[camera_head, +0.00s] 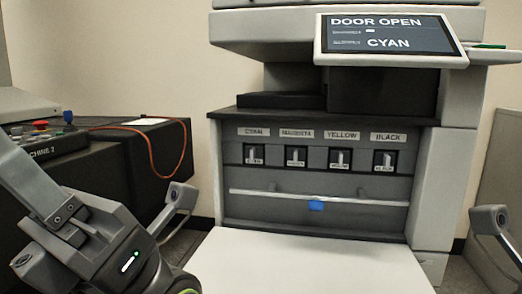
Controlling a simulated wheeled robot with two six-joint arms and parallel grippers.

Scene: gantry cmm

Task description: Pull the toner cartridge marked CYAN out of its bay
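The toner cartridge marked CYAN (254,155) sits in the leftmost bay of the printer, under a label (254,132) reading CYAN. Its small front face with a light upright handle shows in a dark slot; the rest is hidden inside. My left gripper (105,228) is at the lower left, its two fingers spread wide and nothing between them. It is apart from the cartridge, to its left and lower in the picture. Only one finger of my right gripper (490,222) shows at the right edge, well away from the bays; its opening is out of view.
The printer's front door (310,265) is folded down below the bays. MAGENTA (296,156), YELLOW (340,159) and BLACK (384,161) cartridges stand to the right. A bar with a blue tab (316,206) runs beneath. The screen (388,35) reads DOOR OPEN, CYAN. A dark console (125,160) stands left.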

